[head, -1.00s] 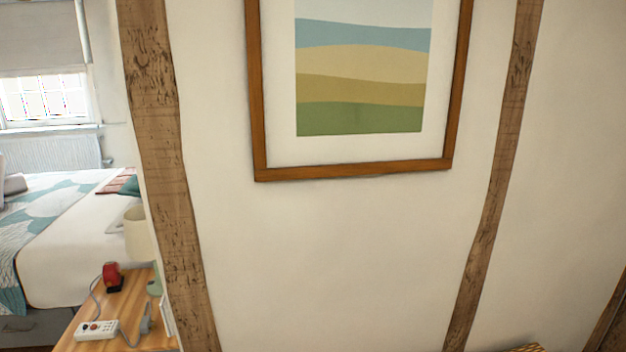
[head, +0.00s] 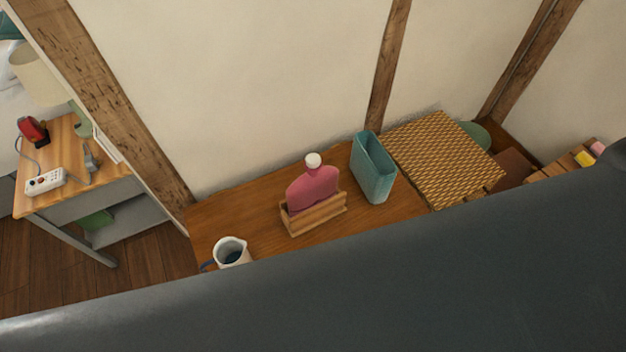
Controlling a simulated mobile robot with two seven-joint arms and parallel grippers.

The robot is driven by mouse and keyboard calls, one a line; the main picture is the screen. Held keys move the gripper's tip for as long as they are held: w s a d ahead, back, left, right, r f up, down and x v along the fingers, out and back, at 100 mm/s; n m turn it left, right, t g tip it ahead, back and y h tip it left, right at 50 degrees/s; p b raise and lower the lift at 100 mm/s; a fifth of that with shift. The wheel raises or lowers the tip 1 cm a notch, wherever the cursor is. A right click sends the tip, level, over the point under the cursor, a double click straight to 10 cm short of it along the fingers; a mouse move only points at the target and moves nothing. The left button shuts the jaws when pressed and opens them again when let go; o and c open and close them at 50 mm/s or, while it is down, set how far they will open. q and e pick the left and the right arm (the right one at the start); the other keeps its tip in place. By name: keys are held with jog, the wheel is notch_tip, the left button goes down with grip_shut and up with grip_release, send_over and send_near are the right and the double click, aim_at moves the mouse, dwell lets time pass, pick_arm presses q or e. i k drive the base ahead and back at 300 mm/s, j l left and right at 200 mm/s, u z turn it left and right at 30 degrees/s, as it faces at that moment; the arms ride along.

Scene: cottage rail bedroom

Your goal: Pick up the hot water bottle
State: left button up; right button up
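The hot water bottle (head: 313,188) is pinkish red with a white stopper on top. It stands upright in a small wooden holder (head: 318,216) on a brown wooden tabletop (head: 245,208). The front of the holder hides its lower part. Neither of my grippers shows in the head view. A large dark grey surface fills the lower part of the picture and hides the front of the tabletop.
A teal open container (head: 373,170) stands right of the bottle, beside a woven box (head: 443,158). A white jug (head: 231,252) stands at the front left. The wall is close behind.

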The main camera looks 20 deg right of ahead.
aim_at(316, 186)
jog(key=i+l+u, duration=0.15)
jog(key=l, duration=0.95)
jog(key=l+u, duration=0.1)
jog(key=l, duration=1.05)
jog(key=i, duration=0.05)
